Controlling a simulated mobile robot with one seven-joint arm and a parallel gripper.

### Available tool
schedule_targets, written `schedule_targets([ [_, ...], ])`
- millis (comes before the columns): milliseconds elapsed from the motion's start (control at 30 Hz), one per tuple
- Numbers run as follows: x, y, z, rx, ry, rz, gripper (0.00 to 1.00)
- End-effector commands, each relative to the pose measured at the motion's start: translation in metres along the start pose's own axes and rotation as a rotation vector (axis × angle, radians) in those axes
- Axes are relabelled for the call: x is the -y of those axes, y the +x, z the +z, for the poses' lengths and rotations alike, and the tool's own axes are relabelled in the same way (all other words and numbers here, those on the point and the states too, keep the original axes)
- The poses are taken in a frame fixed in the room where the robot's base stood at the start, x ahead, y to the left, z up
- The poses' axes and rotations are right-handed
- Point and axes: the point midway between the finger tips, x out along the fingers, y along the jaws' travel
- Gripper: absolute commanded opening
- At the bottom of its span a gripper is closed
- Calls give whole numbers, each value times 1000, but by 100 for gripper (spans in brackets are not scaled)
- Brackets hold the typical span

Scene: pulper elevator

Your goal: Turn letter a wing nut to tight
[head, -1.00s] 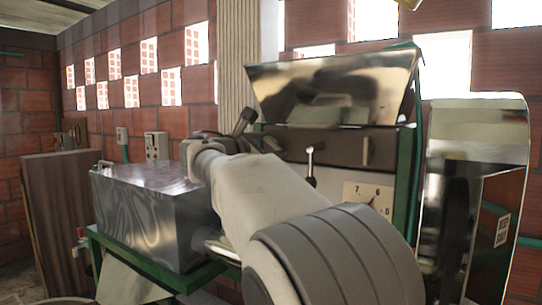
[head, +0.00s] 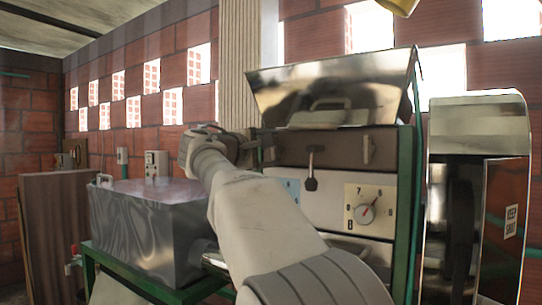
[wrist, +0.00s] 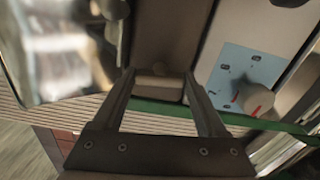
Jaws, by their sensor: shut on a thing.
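My gripper (head: 262,146) is at the left end of the brown strip across the machine's front, in the head view.
Below are a numbered dial (head: 366,212) and a blue-plated dial (wrist: 250,96). A metal box (head: 150,225) stands left; a polished housing (head: 478,125) stands right.

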Motion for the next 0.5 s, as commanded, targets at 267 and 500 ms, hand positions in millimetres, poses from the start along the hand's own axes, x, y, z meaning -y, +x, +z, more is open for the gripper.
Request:
schedule_targets([
  [267,1,0,0,1,103,-1,19],
  [500,0,0,0,1,130,-1,19],
])
